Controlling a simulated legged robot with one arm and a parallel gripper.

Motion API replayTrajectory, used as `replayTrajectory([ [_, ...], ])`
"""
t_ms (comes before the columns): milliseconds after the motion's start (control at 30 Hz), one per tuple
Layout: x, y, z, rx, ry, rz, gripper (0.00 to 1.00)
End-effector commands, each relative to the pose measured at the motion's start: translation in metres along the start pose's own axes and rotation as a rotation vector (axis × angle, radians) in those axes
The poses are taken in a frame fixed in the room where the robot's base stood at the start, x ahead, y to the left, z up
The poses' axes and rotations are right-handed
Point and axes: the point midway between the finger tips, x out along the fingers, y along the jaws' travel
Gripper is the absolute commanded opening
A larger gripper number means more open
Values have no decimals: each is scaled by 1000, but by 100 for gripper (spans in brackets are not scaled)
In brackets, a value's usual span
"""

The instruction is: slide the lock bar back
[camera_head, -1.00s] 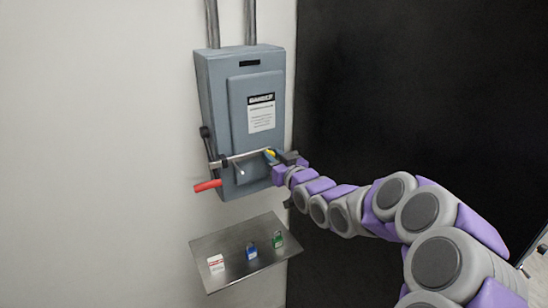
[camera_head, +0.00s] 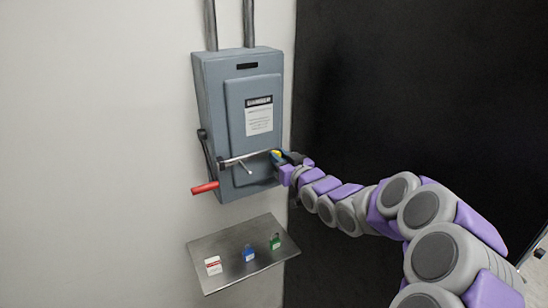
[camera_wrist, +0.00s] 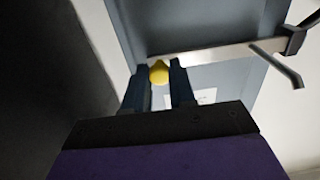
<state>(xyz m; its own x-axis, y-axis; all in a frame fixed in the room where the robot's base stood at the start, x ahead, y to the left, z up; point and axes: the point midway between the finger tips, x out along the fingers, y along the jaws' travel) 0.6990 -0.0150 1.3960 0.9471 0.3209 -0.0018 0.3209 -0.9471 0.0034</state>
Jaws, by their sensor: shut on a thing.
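The lock bar (camera_head: 246,157) is a metal rod lying across the lower front of the grey electrical box (camera_head: 208,95). A short metal peg (camera_head: 246,167) sticks out from its middle. The bar also crosses the wrist view (camera_wrist: 215,50). A yellow knob (camera_wrist: 159,72) sits at the bar's end, between my fingers. My gripper (camera_head: 277,157) is at the box's right side, shut on the yellow knob. In the wrist view, its two dark fingers (camera_wrist: 160,85) stand on either side of the knob.
A red-handled lever (camera_head: 205,188) is at the box's lower left. Below, a metal shelf (camera_head: 225,272) holds a red-and-white tag (camera_head: 213,265), a blue padlock (camera_head: 249,254) and a green padlock (camera_head: 275,242). A dark panel (camera_head: 400,80) fills the right side.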

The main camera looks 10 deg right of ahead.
Motion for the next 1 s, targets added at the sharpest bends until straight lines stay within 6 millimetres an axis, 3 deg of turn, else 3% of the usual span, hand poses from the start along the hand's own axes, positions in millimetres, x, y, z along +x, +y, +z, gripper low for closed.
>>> replayTrajectory([
  [167, 0, 5, -3, 3, 6, 21, 0],
  [200, 0, 5, -3, 3, 6, 21, 28],
  [433, -2, 6, -2, 5, 4, 17, 49],
  [1000, 0, -1, -1, 0, 1, 13, 49],
])
